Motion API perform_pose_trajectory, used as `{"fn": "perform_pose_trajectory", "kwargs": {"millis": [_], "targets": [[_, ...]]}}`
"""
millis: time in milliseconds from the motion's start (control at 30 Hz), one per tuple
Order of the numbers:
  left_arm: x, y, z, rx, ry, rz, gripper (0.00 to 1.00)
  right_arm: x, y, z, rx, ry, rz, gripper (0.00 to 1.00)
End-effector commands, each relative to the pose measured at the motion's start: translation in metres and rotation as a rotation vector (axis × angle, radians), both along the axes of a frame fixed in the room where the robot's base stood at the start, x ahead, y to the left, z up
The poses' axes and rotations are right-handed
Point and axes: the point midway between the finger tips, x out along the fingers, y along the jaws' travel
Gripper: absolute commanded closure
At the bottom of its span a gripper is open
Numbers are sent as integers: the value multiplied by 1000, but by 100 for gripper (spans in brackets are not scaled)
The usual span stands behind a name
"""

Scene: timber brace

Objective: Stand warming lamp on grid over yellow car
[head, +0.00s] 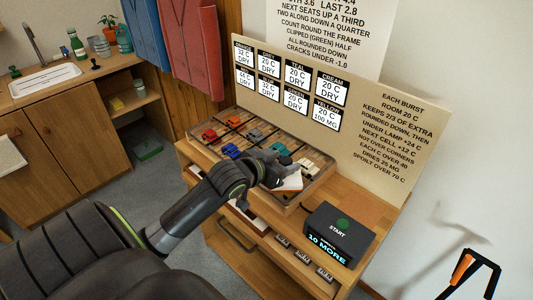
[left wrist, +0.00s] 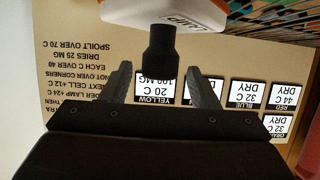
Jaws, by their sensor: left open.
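The warming lamp (head: 291,184) has a white and orange head and stands at the near right end of the gridded wooden tray (head: 323,176). In the left wrist view its labelled head (left wrist: 175,14) is at the top, with a black neck (left wrist: 158,50) below. My left gripper (head: 275,172) is at the lamp. Its fingers (left wrist: 160,78) are open on either side of the neck, with gaps visible. The yellow car cannot be made out; my gripper and the lamp cover that part of the tray.
Red (head: 209,135), blue (head: 231,151) and teal (head: 280,149) cars sit in the tray. A sign board (head: 290,83) stands behind; its yellow card (head: 326,116) reads 20 C, 100 MG. A black START box (head: 340,233) reads "10 MORE". A drawer below is open.

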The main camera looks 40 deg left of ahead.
Motion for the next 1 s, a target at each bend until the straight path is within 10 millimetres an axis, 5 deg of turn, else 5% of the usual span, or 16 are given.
{"fn": "perform_pose_trajectory", "kwargs": {"millis": [400, 1000], "targets": [[-77, 6, 33, 4, 3, -3, 45, 0, 1, 12, 1, 0, 0, 64], [-95, 7, 40, -1, -1, -2, 45, 0, 2, 14, 3, -1, -1, 64]]}}
